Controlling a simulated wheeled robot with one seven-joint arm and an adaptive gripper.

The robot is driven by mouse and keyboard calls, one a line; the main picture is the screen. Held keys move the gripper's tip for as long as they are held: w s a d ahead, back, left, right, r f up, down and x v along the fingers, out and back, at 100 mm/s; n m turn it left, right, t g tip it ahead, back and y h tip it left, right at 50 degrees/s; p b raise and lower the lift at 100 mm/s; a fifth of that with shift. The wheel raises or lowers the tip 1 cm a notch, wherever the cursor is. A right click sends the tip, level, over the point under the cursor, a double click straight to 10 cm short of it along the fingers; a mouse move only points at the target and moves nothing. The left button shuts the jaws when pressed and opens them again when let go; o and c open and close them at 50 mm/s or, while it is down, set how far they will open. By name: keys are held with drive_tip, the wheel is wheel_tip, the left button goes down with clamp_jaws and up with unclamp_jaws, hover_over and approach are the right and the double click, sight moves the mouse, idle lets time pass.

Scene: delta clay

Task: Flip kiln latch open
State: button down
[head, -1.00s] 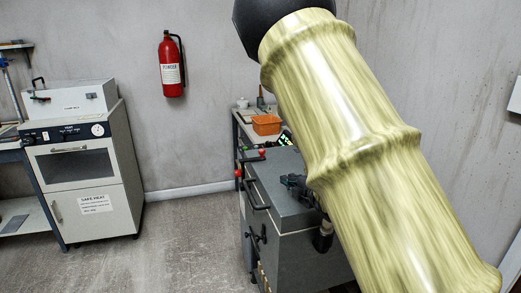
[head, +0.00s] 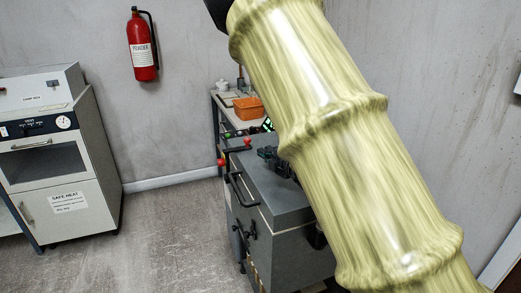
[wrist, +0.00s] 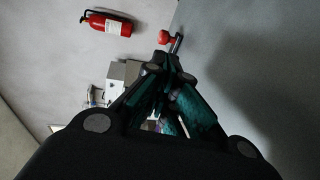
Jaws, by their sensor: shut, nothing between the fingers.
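The kiln (head: 285,212) is a grey box with a closed flat lid and a black bar handle on its front, right of centre in the head view. At its far front corner is a black latch lever (head: 236,150) with red ends. A red knob (wrist: 165,37) on a dark lever shows in the wrist view, just beyond my fingertips, and I cannot tell if they touch. My gripper (wrist: 169,66) is shut and empty, with teal finger pads. In the head view its dark fingers (head: 269,154) show over the lid, right of the lever, partly hidden by my arm.
A bench with an orange bin (head: 248,108) stands behind the kiln. A white oven cabinet (head: 62,165) is at left, and a red extinguisher (head: 142,46) hangs on the back wall. The floor (head: 165,235) between cabinet and kiln is clear.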

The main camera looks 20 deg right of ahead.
sight(245, 141)
drive_tip(key=p+x, duration=0.1)
drive_tip(key=x, duration=1.1)
drive_tip(key=shift+w+a+f, duration=0.1)
drive_tip(key=shift+w+f, duration=0.05)
drive_tip(key=shift+w, duration=0.2)
drive_tip(key=shift+w+y, duration=0.1)
drive_tip(key=shift+y, duration=0.2)
